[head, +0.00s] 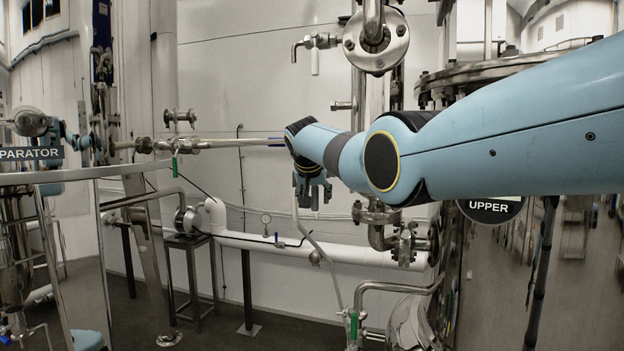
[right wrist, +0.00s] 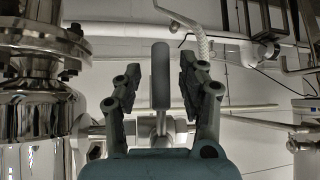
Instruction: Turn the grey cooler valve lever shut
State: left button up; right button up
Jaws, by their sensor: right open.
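A grey upright lever (right wrist: 161,72) with a rounded top stands between the fingers of my right gripper (right wrist: 160,90) in the right wrist view. It appears to sit on a metal stem. The fingers are open on both sides of it, with a visible gap on each side. In the head view my right gripper (head: 313,190) hangs below the wrist, in front of the pale wall. I cannot make out the lever for certain there; my gripper and arm cover that area. My left gripper is not clearly visible.
A shiny tank with a bolted flange stands left in the right wrist view (right wrist: 35,110). In the head view, a white horizontal pipe (head: 270,245) runs below my gripper, flanged piping (head: 405,245) lies to its right, and a green-handled valve (head: 175,167) is at left.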

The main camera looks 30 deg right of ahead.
jog(key=v, duration=1.1)
jog(key=shift+a+f, duration=0.1)
jog(key=shift+f, duration=0.1)
jog(key=s+a+f+n+g+b, duration=0.15)
jog(key=s+f, duration=0.75)
jog(key=f, duration=0.9)
jog(key=s+f+n+g+y+b, duration=0.1)
jog(key=s+f+g+b, duration=0.15)
jog(key=s+f, duration=1.05)
jog(key=s+a+f+n+g+b, duration=0.1)
jog(key=s+f+g+b, duration=0.2)
jog(key=f, duration=2)
jog(key=s+a+f+n+y+b, duration=0.1)
jog(key=s+a+f, duration=0.1)
jog(key=s+f, duration=0.7)
jog(key=s+a+f+n+y+b, duration=0.1)
jog(key=s+f, duration=0.8)
jog(key=s, duration=1.1)
jog(key=s+a+f+n+y+b, duration=0.1)
jog(key=s+a+f+n, duration=0.1)
jog(key=s+f, duration=0.7)
jog(key=s+a, duration=0.1)
jog(key=s, duration=0.5)
jog(key=shift+f+t+y, duration=0.3)
jog(key=shift+t+y, duration=0.1)
